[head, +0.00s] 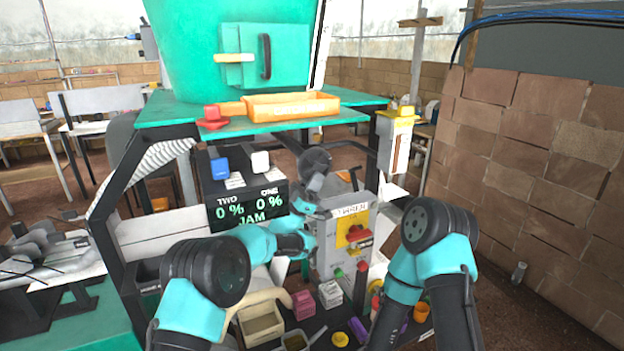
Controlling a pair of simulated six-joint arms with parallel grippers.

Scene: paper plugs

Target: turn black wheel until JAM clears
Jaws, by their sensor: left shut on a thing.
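The black wheel (315,159) is a small dark round shape beside the machine's frame, right of the display. My left gripper (314,180) reaches up to it from below and is shut on it; the fingers are small and dark, so the exact grip is hard to see.
A grey box (343,240) with a red switch on a yellow plate stands right of my left wrist. Green and red buttons, small boxes and cups crowd the bench below. A green table (180,112) with an orange tray (292,107) is above. A brick wall (545,170) closes the right side.

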